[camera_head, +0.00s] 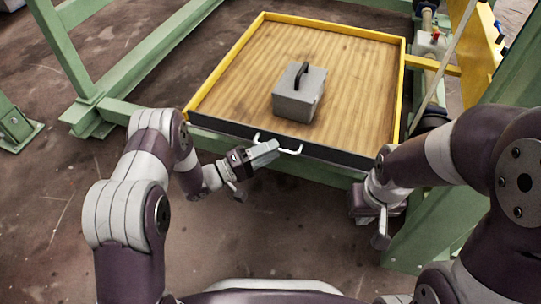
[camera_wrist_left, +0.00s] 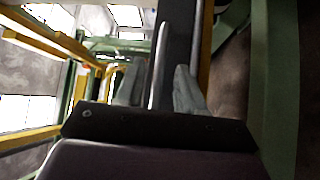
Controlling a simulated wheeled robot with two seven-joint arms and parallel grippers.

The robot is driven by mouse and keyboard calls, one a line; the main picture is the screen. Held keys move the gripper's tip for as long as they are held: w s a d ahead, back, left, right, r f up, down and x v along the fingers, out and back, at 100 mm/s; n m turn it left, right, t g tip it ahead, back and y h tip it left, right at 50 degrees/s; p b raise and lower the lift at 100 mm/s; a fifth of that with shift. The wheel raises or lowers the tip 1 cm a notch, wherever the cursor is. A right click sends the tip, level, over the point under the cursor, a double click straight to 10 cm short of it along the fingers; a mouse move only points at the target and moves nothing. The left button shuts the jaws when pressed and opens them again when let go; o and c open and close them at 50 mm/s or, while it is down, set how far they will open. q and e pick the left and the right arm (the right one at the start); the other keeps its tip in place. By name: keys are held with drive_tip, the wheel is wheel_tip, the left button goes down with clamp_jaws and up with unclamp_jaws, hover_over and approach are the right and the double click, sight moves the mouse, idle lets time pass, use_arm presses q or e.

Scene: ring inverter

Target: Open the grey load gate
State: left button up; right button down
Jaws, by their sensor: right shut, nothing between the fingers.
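The load gate (camera_head: 340,157) is the dark grey panel along the front of the wooden-floored tray. It stands upright, and also shows as a dark strip in the left wrist view (camera_wrist_left: 180,32). A white bar handle (camera_head: 292,151) is on its front face; the bar also shows in the left wrist view (camera_wrist_left: 158,65). My left gripper (camera_head: 265,149) is at the handle. Its fingers are apart on either side of the bar, with gaps visible. My right gripper (camera_head: 381,236) is shut and empty, low to the right of the gate.
A grey block with a dark handle (camera_head: 298,98) sits on the tray's wooden floor (camera_head: 235,85), behind the gate. Yellow rims (camera_head: 330,26) edge the tray. Green frame beams (camera_head: 150,62) stand at the left, and a green post (camera_head: 425,225) at the right. The floor before the gate is clear.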

use_arm(q)
drive_tip(key=shift+w+d+r, duration=0.1)
drive_tip(key=shift+w+d, duration=0.05)
drive_tip(key=shift+d, duration=0.1)
clamp_jaws()
